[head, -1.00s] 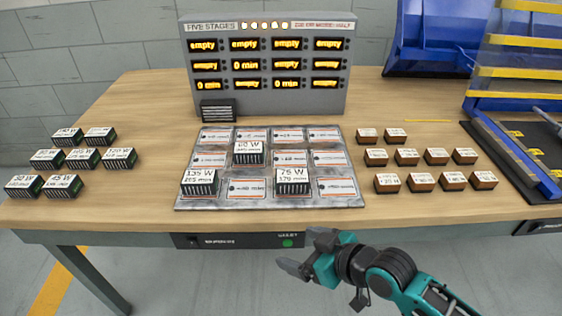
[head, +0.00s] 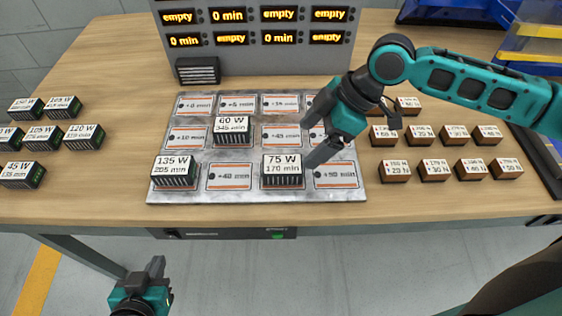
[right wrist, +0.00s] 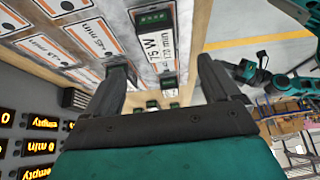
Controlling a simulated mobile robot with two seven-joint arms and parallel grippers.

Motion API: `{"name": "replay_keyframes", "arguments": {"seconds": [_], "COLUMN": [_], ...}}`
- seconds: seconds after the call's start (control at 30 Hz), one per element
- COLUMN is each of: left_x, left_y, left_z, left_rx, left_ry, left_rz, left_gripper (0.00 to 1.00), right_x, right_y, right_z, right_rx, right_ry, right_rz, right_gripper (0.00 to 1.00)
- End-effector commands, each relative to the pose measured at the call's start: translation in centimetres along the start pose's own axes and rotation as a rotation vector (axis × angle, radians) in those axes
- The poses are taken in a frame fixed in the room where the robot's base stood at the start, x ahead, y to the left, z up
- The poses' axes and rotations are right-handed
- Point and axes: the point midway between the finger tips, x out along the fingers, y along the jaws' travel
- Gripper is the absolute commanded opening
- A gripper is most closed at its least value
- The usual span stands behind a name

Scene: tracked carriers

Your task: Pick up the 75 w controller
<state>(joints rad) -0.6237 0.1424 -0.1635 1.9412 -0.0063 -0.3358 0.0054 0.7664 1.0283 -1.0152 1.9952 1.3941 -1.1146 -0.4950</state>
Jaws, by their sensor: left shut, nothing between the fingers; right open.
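The 75 W controller (head: 282,170), a black finned block with a white label reading 75 W, 170 min, sits on the front row of the metal board (head: 205,197). My right gripper (head: 312,150) is open above the board, just up and right of this controller and apart from it. In the right wrist view the 75 W controller (right wrist: 153,45) lies beyond the open, empty fingers (right wrist: 170,80). My left gripper (head: 148,272) is shut and empty, low in front of the table edge.
A 60 W controller (head: 233,130) and a 135 W controller (head: 173,170) also sit on the board. Several black controllers (head: 83,136) stand at left, several brown blocks (head: 433,169) at right. A display panel (head: 254,39) rises behind.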

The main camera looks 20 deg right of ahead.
Motion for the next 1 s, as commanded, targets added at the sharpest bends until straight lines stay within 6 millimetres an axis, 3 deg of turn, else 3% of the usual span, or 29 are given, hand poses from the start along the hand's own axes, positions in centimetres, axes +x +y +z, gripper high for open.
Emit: {"name": "replay_keyframes", "arguments": {"seconds": [0.2,0.47,0.7,1.0], "left_x": [0.2,0.3,0.5,0.6], "left_y": [0.1,0.0,0.0,0.0], "left_z": [0.7,0.9,1.2,1.1], "left_rx": [-0.001,-0.001,-0.001,0.0], "left_ry": [-0.006,-0.007,-0.007,-0.005], "left_rz": [0.0,0.0,0.0,-0.001], "left_gripper": [0.0,0.0,0.0,0.0], "right_x": [4.2,6.3,9.9,10.8], "right_y": [0.0,0.1,0.3,0.3], "right_z": [-0.1,-0.1,-0.5,-0.4], "right_rx": [0.0,0.001,0.001,0.0], "right_ry": [0.002,0.001,0.003,0.001], "right_rz": [-0.001,0.001,0.0,0.002], "right_gripper": [0.89,0.89,0.89,0.89]}}
